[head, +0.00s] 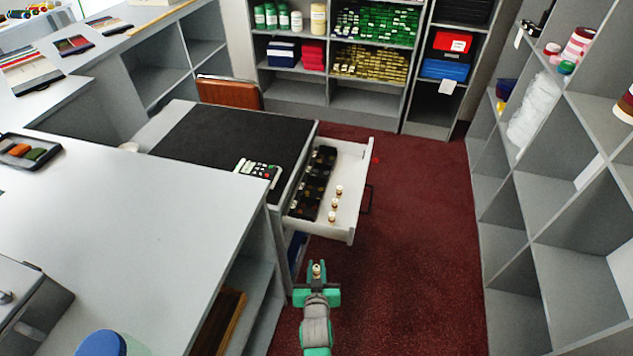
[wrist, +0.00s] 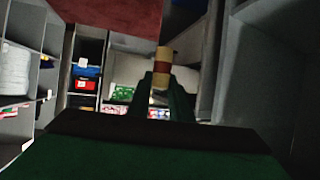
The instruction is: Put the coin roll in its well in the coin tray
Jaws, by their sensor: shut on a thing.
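My gripper (head: 317,284) is shut on a coin roll (head: 316,270), which stands up between the fingertips. The black coin tray (head: 314,184) lies along the left side of the drawer and has several wells; what each well holds is too small to tell. Several similar rolls (head: 335,203) stand in a row in the drawer, right of the tray.
A desk with a dark top (head: 230,140) holds a white keypad device (head: 258,170). A long grey counter (head: 150,220) is at left. Grey shelves (head: 520,230) line the right. The dark red floor (head: 420,230) between is clear.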

